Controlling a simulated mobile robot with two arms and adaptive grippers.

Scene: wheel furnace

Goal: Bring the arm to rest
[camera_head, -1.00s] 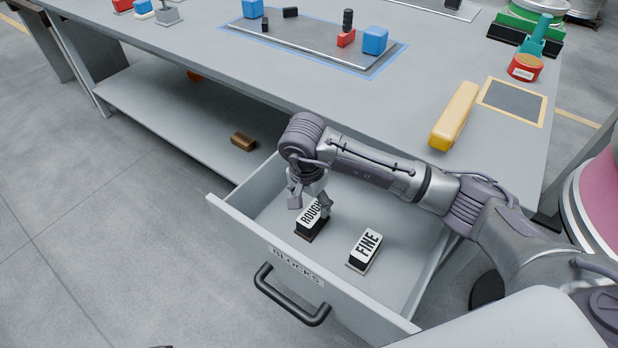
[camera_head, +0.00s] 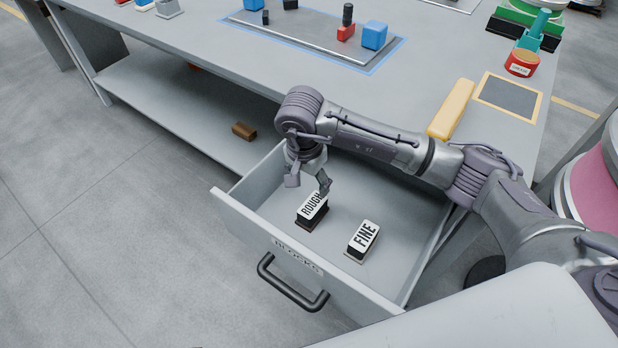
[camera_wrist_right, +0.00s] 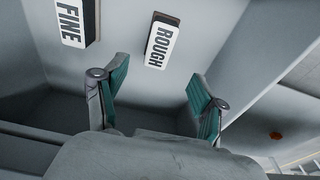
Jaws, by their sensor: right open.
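My right gripper (camera_head: 308,184) is open and empty over the open drawer, just above and behind the block labelled ROUGH (camera_head: 311,209). In the right wrist view, its two teal-padded fingers (camera_wrist_right: 155,98) are spread apart, with nothing between them. The ROUGH block also shows there (camera_wrist_right: 162,40), beyond the fingers and apart from them. The block labelled FINE (camera_head: 362,239) lies to its right in the head view, and at the top left of the wrist view (camera_wrist_right: 72,22). Both blocks rest on the drawer floor. My left gripper is not in view.
The drawer (camera_head: 271,225), labelled BLOCKS, is pulled out with its black handle (camera_head: 290,286) at the front. The workbench (camera_head: 235,75) above holds a yellow bar (camera_head: 451,108), a blue block (camera_head: 374,35) and a red tin (camera_head: 522,62). Open floor lies to the left.

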